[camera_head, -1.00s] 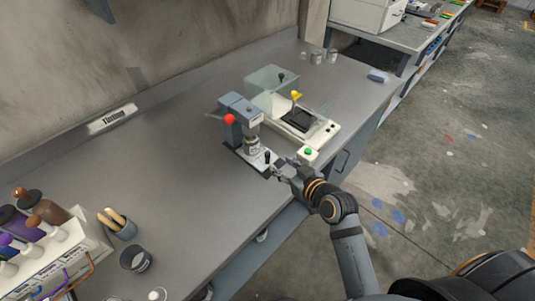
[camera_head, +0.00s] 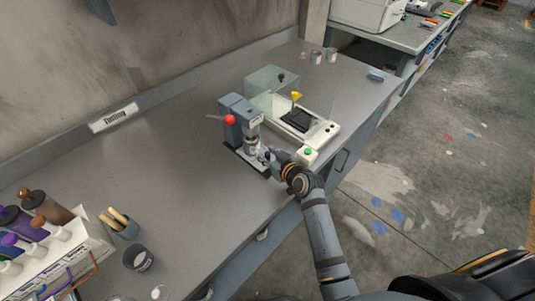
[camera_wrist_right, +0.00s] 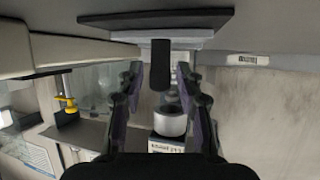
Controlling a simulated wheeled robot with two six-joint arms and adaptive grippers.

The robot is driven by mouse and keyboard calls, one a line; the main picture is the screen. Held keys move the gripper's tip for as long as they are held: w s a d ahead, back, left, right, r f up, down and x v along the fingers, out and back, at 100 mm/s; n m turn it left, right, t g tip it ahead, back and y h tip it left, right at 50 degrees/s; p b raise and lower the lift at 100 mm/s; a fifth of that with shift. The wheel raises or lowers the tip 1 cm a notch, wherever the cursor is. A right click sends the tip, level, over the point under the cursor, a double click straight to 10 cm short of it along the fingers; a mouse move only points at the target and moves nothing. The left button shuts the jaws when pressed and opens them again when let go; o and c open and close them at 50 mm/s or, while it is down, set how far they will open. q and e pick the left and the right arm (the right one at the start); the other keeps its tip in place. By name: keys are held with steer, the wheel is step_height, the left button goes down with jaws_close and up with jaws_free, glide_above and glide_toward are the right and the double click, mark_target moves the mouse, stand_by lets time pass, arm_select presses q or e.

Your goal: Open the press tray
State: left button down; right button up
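The press (camera_head: 238,108) stands on the bench, a grey-blue column with a red knob (camera_head: 230,119) at its side. A small metal can (camera_head: 250,143) with a pale label sits under its head; the can also shows in the right wrist view (camera_wrist_right: 170,123). The press tray is low at the front, partly hidden by my right gripper (camera_head: 266,155). In the right wrist view the tray (camera_wrist_right: 185,41) shows at the top, with its black upright handle (camera_wrist_right: 160,56) between the two fingers (camera_wrist_right: 160,85). The fingers are open, with gaps on both sides of the handle. My left gripper is out of view.
A balance (camera_head: 320,133) with clear shields and a yellow-topped item stands right behind the press. A green button box (camera_head: 308,153) is close to my right wrist. A brush cup (camera_head: 120,224) and bottle rack stand at left.

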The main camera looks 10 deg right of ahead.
jaws_close()
steer(key=shift+s, duration=0.1)
steer(key=s+d, duration=0.1)
steer(key=s, duration=0.1)
steer(key=s+d+p, duration=0.1)
steer(key=s+d, duration=0.2)
steer(key=s, duration=0.1)
steer(key=shift+s+d, duration=0.3)
steer(key=shift+s, duration=0.05)
steer(key=shift+w+a, duration=0.2)
steer(key=shift+o, duration=1.5)
jaws_free()
steer(key=shift+s+d, duration=0.1)
